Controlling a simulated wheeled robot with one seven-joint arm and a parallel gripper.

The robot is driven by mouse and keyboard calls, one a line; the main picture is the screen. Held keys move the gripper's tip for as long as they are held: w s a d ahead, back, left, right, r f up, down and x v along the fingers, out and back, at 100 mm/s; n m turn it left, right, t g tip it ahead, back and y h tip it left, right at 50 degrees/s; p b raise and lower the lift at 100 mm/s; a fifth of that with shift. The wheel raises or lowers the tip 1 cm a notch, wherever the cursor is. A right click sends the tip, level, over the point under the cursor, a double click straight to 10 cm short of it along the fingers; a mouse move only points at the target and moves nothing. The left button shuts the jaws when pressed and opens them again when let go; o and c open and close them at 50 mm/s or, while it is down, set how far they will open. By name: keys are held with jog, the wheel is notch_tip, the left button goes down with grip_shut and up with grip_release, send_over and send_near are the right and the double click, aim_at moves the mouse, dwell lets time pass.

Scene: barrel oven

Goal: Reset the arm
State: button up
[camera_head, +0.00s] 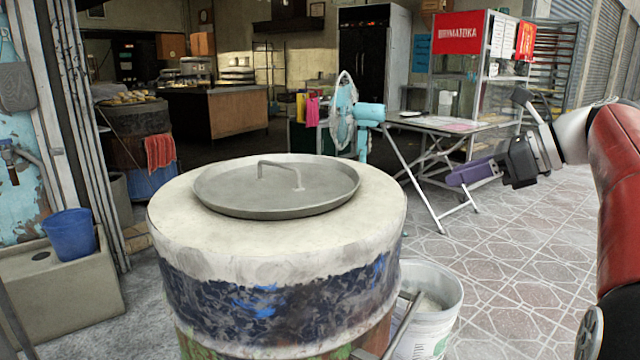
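My gripper (472,172) is at the right of the head view, at the end of my red and white arm. Its purple fingers point left and are seen from the side, so I cannot tell whether they are apart or together. It is held in the air, right of the barrel oven (275,245) and apart from it. The round barrel oven stands in the middle foreground. A grey metal lid (235,192) with a bar handle (280,170) lies on its top. No object shows at the fingertips.
A white bucket (432,305) stands beside the barrel's right side. A folding table (440,124) stands behind my gripper, with a teal fan (345,110) to its left. A blue bucket (70,235) sits on a ledge at left. Tiled floor (530,250) is clear at right.

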jog(key=s+a+f+n+g+h, duration=0.2)
jog(key=s+a+f+n+h, duration=0.3)
jog(key=s+a+f+n, duration=0.55)
jog(key=s+d+f+n+h, duration=0.1)
jog(key=s+f+n+h, duration=0.4)
jog(key=s+f+n, duration=0.8)
notch_tip(320, 180, down, 2)
jog(key=shift+d+f+n+t, duration=0.1)
jog(key=shift+d+n+t, duration=0.25)
jog(key=shift+n, duration=0.2)
